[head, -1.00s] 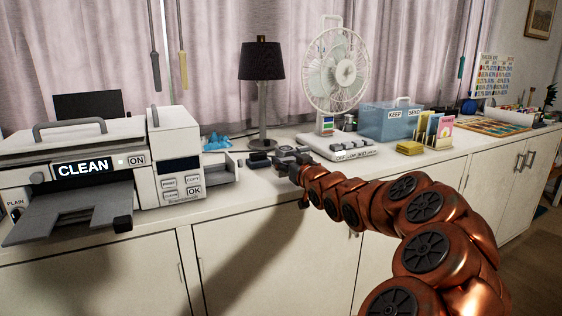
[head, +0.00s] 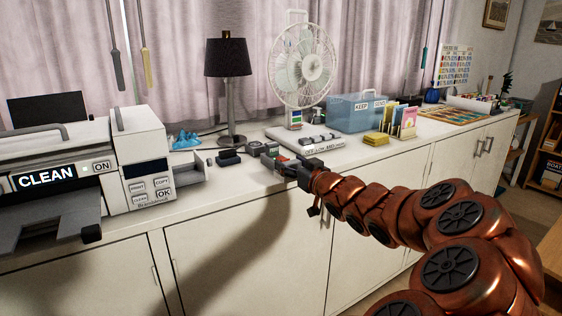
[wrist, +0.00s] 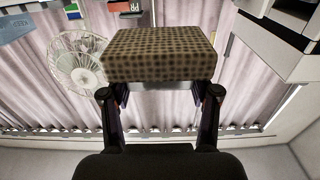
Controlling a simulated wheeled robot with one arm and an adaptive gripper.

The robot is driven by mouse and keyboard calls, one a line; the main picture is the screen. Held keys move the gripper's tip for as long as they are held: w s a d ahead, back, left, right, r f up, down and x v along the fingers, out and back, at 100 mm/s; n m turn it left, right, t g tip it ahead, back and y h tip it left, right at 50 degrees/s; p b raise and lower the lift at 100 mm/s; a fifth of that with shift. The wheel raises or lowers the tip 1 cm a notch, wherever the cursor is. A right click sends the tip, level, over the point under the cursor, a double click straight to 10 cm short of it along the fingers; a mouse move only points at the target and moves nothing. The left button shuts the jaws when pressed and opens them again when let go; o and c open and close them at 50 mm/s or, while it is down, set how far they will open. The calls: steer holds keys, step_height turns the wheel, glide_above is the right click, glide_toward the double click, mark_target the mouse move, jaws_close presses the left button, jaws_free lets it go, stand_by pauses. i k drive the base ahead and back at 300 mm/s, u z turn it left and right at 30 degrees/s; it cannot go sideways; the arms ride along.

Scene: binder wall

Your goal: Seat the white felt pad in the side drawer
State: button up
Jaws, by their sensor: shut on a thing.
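My gripper (head: 277,160) is over the counter, right of the printer, and reaches in from the right. In the wrist view, it (wrist: 160,95) is shut on a tan block with dark dots (wrist: 160,55), held across the fingertips. I cannot tell whether this block is the pad; no plainly white felt pad shows. The side drawer (head: 190,174) stands out open from the right side of the white printer (head: 140,150). The drawer is to the left of my gripper and apart from it. Its inside is only partly visible.
Small dark blocks (head: 229,157) lie between drawer and gripper. A black lamp (head: 229,60) and a white fan (head: 302,65) stand behind. A white switch panel (head: 306,143), blue box (head: 357,115) and yellow pads (head: 377,138) are to the right. The counter's front strip is clear.

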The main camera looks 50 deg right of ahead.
mark_target(187, 174)
steer(key=k, duration=1)
